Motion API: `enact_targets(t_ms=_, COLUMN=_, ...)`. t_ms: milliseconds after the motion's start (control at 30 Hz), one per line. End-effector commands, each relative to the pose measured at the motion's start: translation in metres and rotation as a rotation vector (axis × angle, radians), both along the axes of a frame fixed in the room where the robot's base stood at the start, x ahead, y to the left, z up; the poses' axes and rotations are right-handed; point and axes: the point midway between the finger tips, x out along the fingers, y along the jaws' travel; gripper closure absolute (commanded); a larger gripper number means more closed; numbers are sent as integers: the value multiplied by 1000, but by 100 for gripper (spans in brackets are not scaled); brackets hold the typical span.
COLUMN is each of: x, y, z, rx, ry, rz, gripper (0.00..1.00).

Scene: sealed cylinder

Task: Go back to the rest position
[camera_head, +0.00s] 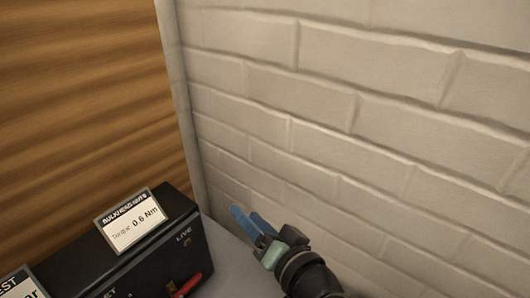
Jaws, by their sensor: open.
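My gripper (249,220) shows at the bottom centre of the head view, with blue fingers, a pale green body and a dark wrist. It is open, and I see nothing between its fingers. It points up and to the left, in front of the white brick wall and just right of a black box (195,258). I cannot tell how far it is from the wall or the box.
The black box bears a card (130,221) reading "Bulkhead nuts" and "Torque: 0.6 Nm", a "LIVE" mark and a red lever (188,284). Another card (20,285) is cut off at lower left. A brick wall (370,110) and a wooden panel (75,100) stand behind. A grey surface (228,262) shows between box and gripper.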

Motion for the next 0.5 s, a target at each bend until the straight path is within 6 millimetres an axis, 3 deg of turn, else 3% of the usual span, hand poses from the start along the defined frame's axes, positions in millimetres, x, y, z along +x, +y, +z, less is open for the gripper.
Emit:
enact_targets(t_ms=33, x=13, y=-2, z=44, rx=-86, ry=-111, rz=-55, gripper=51)
enact_targets(t_ms=133, x=23, y=-8, z=119, rx=-221, ry=-304, rz=-171, gripper=51)
enact_targets(t_ms=233, x=17, y=-13, z=196, rx=-322, ry=-499, rz=-291, gripper=51)
enact_targets(t_ms=400, x=-26, y=-19, z=314, rx=-435, ry=-815, rz=-497, gripper=51)
enact_targets(t_ms=500, x=-60, y=-22, z=365, rx=-470, ry=-966, rz=-604, gripper=51)
